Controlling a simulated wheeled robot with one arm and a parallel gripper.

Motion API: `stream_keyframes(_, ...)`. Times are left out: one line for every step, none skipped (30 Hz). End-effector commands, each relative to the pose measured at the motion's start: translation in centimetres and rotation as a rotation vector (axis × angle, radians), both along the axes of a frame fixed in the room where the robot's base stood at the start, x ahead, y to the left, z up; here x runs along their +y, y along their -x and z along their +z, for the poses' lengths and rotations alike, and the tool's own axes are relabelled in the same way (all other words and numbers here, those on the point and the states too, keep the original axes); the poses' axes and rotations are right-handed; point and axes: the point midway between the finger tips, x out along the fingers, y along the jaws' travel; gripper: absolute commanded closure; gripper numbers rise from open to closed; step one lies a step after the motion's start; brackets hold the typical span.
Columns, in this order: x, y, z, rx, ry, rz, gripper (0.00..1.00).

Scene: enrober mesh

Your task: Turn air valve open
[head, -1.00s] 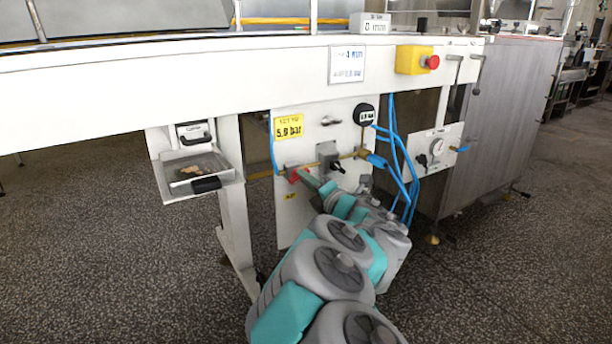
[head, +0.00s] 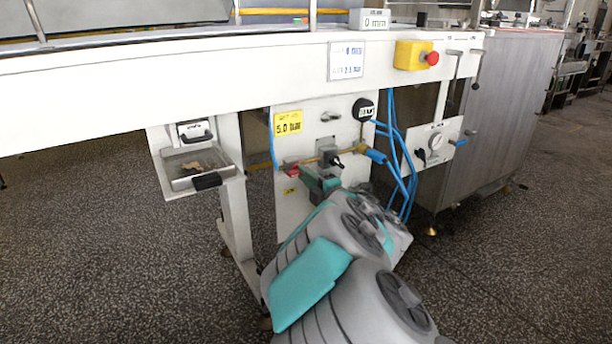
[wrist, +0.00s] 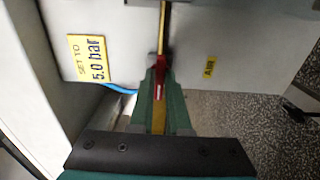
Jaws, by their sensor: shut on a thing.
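The air valve's red handle (head: 291,169) is at the left end of the brass pipe (head: 310,160) on the white panel under the machine frame. In the wrist view the red handle (wrist: 160,73) lies between my green fingertips. My gripper (wrist: 159,84) is shut on it. In the head view my gripper (head: 309,174) reaches up to the panel from below right and partly covers the valve. The fingers hide part of the handle, and I cannot tell its exact angle.
A yellow sign (head: 288,123) reads "SET TO 5.0 bar". A round gauge (head: 363,111), a regulator with a black knob (head: 336,161) and blue hoses (head: 394,150) are close to my arm. A metal tray (head: 196,170) hangs at left. An emergency stop (head: 431,58) is above.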

Motion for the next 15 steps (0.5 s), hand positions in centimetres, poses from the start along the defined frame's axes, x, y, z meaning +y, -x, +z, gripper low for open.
stream_keyframes(-0.08,-0.03,-0.02,0.001,-0.001,-0.002,1.00)
stream_keyframes(-0.08,-0.03,-0.02,0.001,-0.001,-0.002,1.00)
stream_keyframes(-0.09,-0.03,-0.03,0.001,-0.001,-0.002,1.00)
stream_keyframes(-0.09,-0.03,-0.03,0.001,-0.001,-0.002,1.00)
stream_keyframes(-0.09,-0.03,-0.03,0.001,-0.001,-0.002,1.00)
stream_keyframes(-0.09,-0.04,-0.03,0.001,-0.001,-0.002,1.00)
stream_keyframes(-0.10,-0.03,-0.02,0.001,-0.001,-0.002,0.83)
stream_keyframes(-0.09,-0.03,-0.03,0.001,-0.001,-0.002,0.79)
stream_keyframes(-0.09,-0.03,-0.03,0.000,0.000,-0.002,0.75)
stream_keyframes(-0.08,-0.03,-0.03,0.000,0.000,-0.002,0.72)
stream_keyframes(-0.07,-0.02,-0.02,0.000,0.000,-0.002,0.68)
stream_keyframes(-0.06,-0.02,-0.02,0.000,0.000,-0.002,0.64)
stream_keyframes(-0.07,-0.02,-0.02,0.000,0.000,-0.002,0.60)
stream_keyframes(-0.06,-0.02,-0.02,0.000,0.000,-0.001,0.57)
stream_keyframes(-0.05,-0.01,-0.01,0.000,0.000,-0.001,0.55)
